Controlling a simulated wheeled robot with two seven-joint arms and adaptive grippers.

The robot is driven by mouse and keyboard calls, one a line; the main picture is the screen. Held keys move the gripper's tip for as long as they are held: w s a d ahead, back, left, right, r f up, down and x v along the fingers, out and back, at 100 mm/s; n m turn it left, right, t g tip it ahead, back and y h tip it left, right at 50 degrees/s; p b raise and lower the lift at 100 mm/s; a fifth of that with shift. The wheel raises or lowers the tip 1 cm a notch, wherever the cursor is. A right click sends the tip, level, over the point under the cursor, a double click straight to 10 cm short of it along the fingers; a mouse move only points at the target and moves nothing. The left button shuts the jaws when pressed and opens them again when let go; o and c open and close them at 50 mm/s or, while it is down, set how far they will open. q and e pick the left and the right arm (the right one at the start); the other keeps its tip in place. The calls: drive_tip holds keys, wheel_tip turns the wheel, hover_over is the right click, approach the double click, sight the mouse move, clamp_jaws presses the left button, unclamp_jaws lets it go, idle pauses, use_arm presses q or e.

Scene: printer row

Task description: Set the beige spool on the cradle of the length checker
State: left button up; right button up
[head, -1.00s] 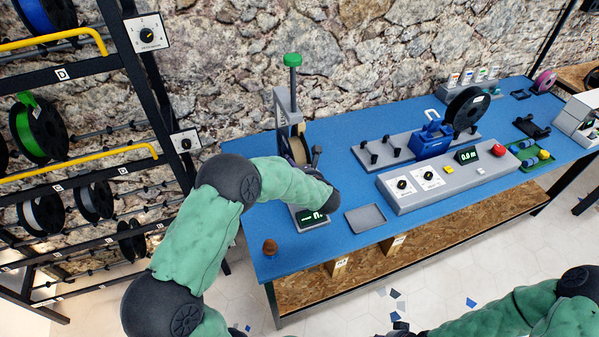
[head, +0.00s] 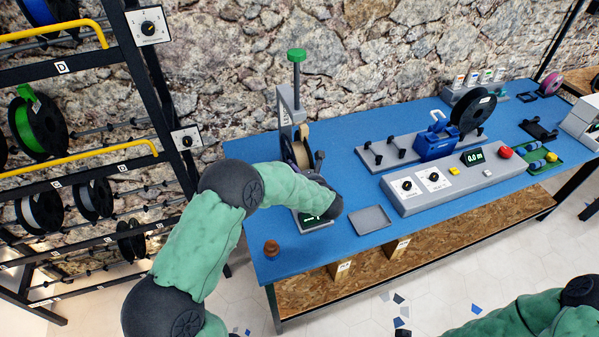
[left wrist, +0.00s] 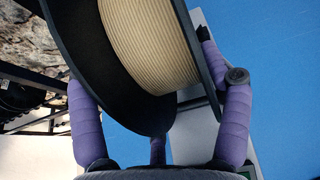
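The beige spool (head: 301,152), beige winding between black flanges, stands upright at the length checker (head: 287,112), a grey frame with a green-knobbed post. Its lit display (head: 313,219) is partly behind my left arm. My left gripper (head: 318,172) is at the spool, mostly hidden in the head view. In the left wrist view, the purple fingers (left wrist: 157,120) lie on both sides of the spool (left wrist: 150,40) and appear shut on it. The cradle is hidden, so I cannot tell whether the spool touches it. My right gripper is out of view; only its arm shows.
A grey tray (head: 370,219) and a brown knob-like object (head: 271,248) lie near the table's front edge. A grey control panel (head: 445,180) and a blue unit with a black spool (head: 470,110) stand to the right. A spool rack (head: 165,95) is at left.

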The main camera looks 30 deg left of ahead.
use_arm(q)
drive_tip(key=o, duration=0.4)
drive_tip(key=shift+r, duration=0.15)
drive_tip(key=shift+f, duration=0.25)
drive_tip(key=v, duration=1.2)
